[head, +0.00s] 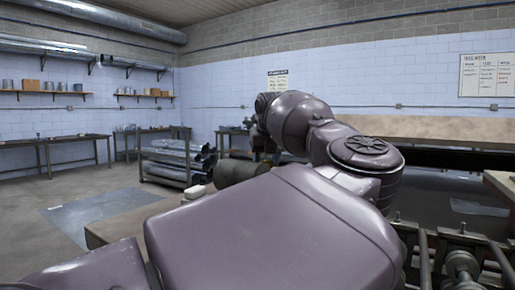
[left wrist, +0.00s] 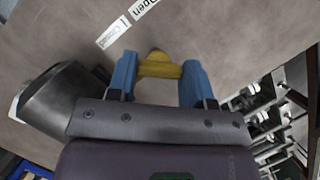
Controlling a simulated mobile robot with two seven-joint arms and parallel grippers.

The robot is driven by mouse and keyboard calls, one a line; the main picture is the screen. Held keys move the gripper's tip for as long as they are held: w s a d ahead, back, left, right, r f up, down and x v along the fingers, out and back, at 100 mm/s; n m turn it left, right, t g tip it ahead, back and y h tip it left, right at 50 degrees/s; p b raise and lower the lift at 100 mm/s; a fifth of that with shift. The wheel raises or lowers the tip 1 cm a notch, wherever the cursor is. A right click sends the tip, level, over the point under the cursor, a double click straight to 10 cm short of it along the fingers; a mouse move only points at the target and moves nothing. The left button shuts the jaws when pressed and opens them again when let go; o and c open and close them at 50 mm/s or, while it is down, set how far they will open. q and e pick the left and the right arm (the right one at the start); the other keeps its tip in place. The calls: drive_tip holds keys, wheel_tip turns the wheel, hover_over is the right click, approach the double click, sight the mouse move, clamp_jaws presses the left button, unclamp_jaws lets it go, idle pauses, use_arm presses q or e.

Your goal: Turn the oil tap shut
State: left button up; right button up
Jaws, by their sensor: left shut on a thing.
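The oil tap's yellow handle (left wrist: 159,70) is in the left wrist view, seen from close by, with a rounded yellow knob at its middle. My left gripper (left wrist: 157,75) has a blue finger at each end of the handle and is shut on it. A white label reading "Open" (left wrist: 143,7) and a second small label (left wrist: 113,33), too blurred to read surely, lie on the brown-grey surface beyond the handle. In the head view my own arm fills the middle and hides the tap and my left gripper. My right gripper is in neither view.
A dark cylinder (left wrist: 62,100) stands close to the left of my gripper in the left wrist view. Grey metal parts (left wrist: 262,110) lie to the right. In the head view a rack of ducts (head: 178,160) stands behind my arm, and the floor (head: 75,190) at left is open.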

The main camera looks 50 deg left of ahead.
use_arm(q)
drive_tip(key=m+p, duration=0.2)
drive_tip(key=r+m+t+h+p, duration=0.1)
drive_tip(key=shift+s+m+p, duration=0.25)
drive_tip(key=shift+m+p, duration=0.1)
drive_tip(key=shift+m, duration=0.05)
drive_tip(key=shift+a+f+m+t+p, duration=0.15)
drive_tip(key=shift+m+t+p, duration=0.15)
drive_tip(key=shift+m+p, duration=0.5)
drive_tip(key=shift+w+f+m+h+p, duration=0.1)
drive_tip(key=shift+f+m+h+p, duration=0.05)
drive_tip(key=shift+m+h+p, duration=0.7)
drive_tip(key=shift+f+m, duration=0.1)
drive_tip(key=shift+m, duration=0.55)
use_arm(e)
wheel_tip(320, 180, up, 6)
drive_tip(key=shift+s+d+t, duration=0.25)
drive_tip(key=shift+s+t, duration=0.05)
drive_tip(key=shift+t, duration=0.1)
use_arm(q)
drive_tip(key=shift+f+p, duration=0.1)
drive_tip(key=shift+p, duration=0.2)
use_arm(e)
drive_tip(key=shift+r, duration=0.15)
use_arm(q)
drive_tip(key=o, duration=0.9)
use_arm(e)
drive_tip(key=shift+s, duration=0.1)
